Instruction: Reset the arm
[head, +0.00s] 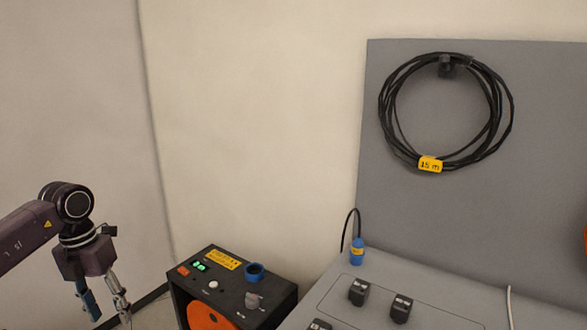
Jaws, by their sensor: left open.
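My left arm comes in from the left edge, and its gripper (106,304) hangs pointing down at the lower left. Its fingers are apart, with nothing seen between them, and the tips reach close to the bottom edge of the view. It is to the left of a black box and apart from it. My right gripper is not in view.
The black box (243,290) has a blue socket (255,271), a green display and an orange disc on its front. A grey bench (440,292) carries a blue plug (357,252) and black blocks. A coiled black cable (388,121) hangs on the grey panel (540,120).

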